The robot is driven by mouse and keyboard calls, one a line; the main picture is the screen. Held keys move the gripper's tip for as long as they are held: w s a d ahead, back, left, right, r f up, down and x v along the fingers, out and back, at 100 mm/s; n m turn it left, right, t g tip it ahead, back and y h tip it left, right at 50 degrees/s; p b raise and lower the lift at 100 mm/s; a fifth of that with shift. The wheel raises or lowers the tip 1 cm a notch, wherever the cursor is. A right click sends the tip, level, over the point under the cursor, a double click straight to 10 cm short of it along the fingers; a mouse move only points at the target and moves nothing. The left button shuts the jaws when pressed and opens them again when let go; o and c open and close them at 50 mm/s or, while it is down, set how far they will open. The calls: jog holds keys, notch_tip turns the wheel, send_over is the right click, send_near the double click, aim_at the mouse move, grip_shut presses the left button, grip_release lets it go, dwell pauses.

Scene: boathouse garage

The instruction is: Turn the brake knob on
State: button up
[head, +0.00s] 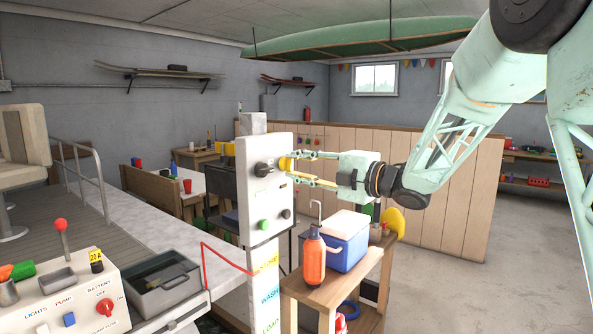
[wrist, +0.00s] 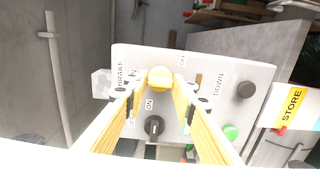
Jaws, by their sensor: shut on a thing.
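The yellow brake knob (wrist: 160,77) is on a white control panel (head: 252,205), beside the printed word BRAKE in the wrist view. In the head view the knob (head: 285,163) sits at the panel's upper right. My gripper (head: 299,167) reaches in from the right, and its two yellow-sided fingers are shut on the knob. In the wrist view my gripper (wrist: 160,85) has one finger on each side of the knob. ON and another partly legible label show near it. I cannot tell which label the knob points to.
The panel also has a black knob (head: 264,169), a green button (head: 264,225) and a dark button (head: 286,214). A wooden bench (head: 300,291) below my gripper holds an orange bottle (head: 314,258) and a blue cooler (head: 345,246). Floor at the right is clear.

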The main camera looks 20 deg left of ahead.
jog(key=shift+n, duration=0.3)
jog(key=o, duration=0.9)
jog(key=shift+d, duration=0.1)
jog(key=shift+v, duration=5.9)
